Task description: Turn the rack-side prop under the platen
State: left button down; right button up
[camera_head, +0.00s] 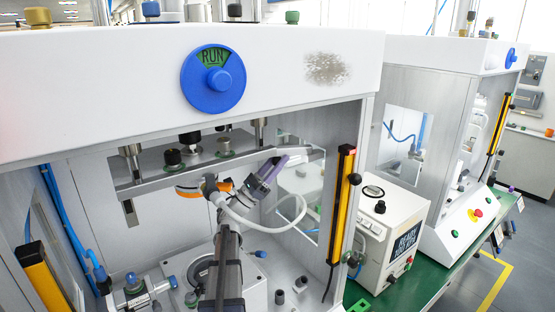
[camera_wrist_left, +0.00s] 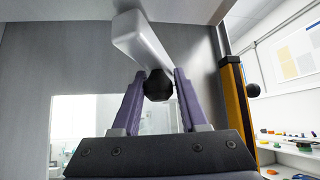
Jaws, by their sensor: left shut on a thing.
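The platen (camera_head: 210,165) is a grey plate hanging across the inside of the press. The prop (camera_wrist_left: 140,40) is a pale bar with a black knob (camera_wrist_left: 158,85) at its near end. In the head view the prop (camera_head: 304,152) shows as a light bar at the platen's right end. My left gripper (camera_head: 281,162) has purple fingers and reaches into the press near that end. In the wrist view my left gripper (camera_wrist_left: 159,88) has the knob between its fingers and is shut on it. The contact is hidden in the head view. My right gripper is not in view.
The blue RUN dial (camera_head: 213,79) is on the white top beam. A yellow-black post (camera_head: 342,205) stands at the opening's right edge. A white hose (camera_head: 275,232) loops beside my arm. Fittings and small pegs (camera_head: 279,296) stand on the press bed.

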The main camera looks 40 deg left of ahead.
pick_arm(q)
jog(key=shift+a+n+y, duration=0.1)
jog(key=shift+n+y, duration=0.2)
jog(key=shift+y, duration=0.1)
jog(key=c, duration=0.5)
grip_release()
jog(key=b+v, duration=0.5)
jog(key=v, duration=0.2)
jog(key=shift+s+f+b, duration=0.15)
jog(key=shift+f+b, duration=0.15)
jog(key=shift+f, duration=0.1)
